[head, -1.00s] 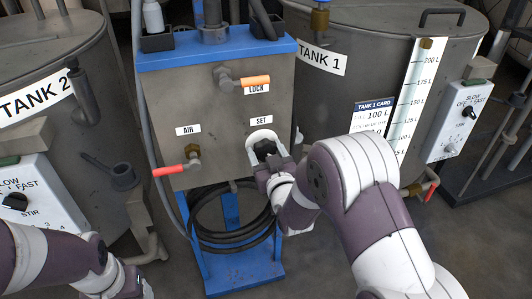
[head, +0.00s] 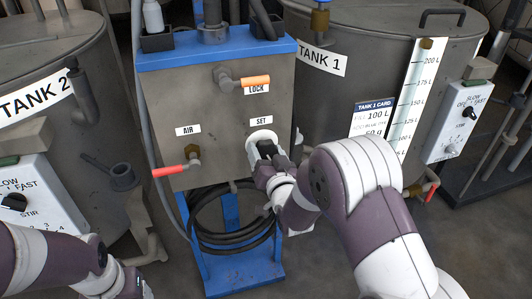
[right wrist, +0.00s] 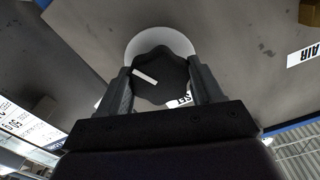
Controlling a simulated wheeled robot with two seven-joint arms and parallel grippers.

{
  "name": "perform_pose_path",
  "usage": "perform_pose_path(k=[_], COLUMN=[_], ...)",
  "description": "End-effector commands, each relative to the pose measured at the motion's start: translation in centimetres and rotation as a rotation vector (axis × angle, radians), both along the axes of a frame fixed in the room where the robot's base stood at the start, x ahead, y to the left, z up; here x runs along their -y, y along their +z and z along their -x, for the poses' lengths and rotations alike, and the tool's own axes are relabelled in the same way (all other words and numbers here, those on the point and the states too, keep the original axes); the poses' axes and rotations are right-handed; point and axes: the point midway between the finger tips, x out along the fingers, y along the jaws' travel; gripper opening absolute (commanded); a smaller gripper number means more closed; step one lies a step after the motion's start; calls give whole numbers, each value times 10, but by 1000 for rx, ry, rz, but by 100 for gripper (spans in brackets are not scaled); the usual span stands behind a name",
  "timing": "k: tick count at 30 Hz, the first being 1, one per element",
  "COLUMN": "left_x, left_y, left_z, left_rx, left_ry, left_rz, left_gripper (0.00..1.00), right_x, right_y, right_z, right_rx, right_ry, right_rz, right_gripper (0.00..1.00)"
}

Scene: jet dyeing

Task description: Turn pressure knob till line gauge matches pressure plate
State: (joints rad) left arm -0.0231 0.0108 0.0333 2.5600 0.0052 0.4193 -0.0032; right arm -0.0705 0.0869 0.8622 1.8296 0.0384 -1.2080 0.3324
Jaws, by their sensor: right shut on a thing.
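The pressure knob is the dark knob (right wrist: 158,80) under the SET label (head: 261,121), on the front of the grey cabinet (head: 215,105). A white disc (head: 255,136) lies behind it, and the knob has a white pointer mark in the right wrist view. My right gripper (head: 266,153) is shut on the knob, one finger on each side, and hides most of it in the head view. My left arm (head: 85,265) enters at the lower left; its gripper is not in view. I cannot make out a line gauge or a pressure plate in these views.
A LOCK lever with an orange grip (head: 255,81) is above the knob. A red-handled AIR valve (head: 170,171) is at left. Tank 1 (head: 345,85) stands right with a card (head: 373,117); Tank 2 (head: 60,95) stands left. A coiled hose (head: 200,225) hangs below.

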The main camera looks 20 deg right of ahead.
Motion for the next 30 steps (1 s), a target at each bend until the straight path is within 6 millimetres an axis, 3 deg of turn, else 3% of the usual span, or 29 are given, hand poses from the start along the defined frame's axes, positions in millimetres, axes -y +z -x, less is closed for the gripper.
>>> perform_pose_path(k=[8,9,11,19,22,30], left_x=[0,0,0,0,0,0], left_y=[0,0,0,0,4,22], left_z=[0,0,0,0,0,0], left_rx=[0,0,0,0,0,0], left_ry=[0,0,0,0,0,0], left_rz=[0,0,0,0,0,0], left_gripper=[68,68,68,68,68,68], right_x=[0,0,0,0,0,3], right_y=[0,0,0,0,1,3], right_z=[0,0,0,1,10,80], right_rx=[0,0,0,0,-1,-3], right_ry=[-1,-1,-1,0,-1,-1], right_rz=[0,0,0,0,0,1], right_gripper=[35,72,89,89,89,89])
